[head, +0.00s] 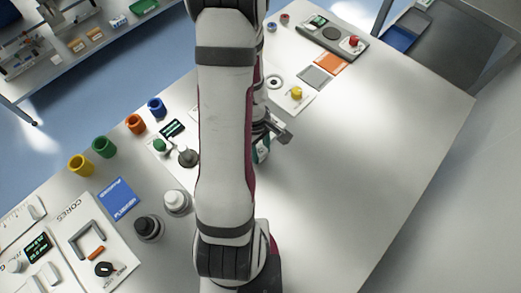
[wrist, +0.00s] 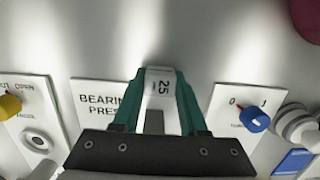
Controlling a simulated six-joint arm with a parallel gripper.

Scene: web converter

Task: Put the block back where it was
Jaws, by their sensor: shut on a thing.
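My gripper (wrist: 158,78) is shut on a pale block (wrist: 162,84) marked "25". Teal fingers clasp the block from left and right in the wrist view. A white panel lettered "BEARING PRESS" (wrist: 92,94) is partly hidden behind the left finger. In the head view my gripper (head: 268,138) is beside my arm over the middle of the table, largely covered by the arm. The block cannot be made out there. Whether the block touches the surface below cannot be told.
A blue knob (wrist: 253,118) on a white panel is right of the gripper, and a yellow knob (wrist: 11,105) is left. In the head view several coloured cups, including a green one (head: 104,147), line the table's left edge. The table's right side (head: 370,160) is clear.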

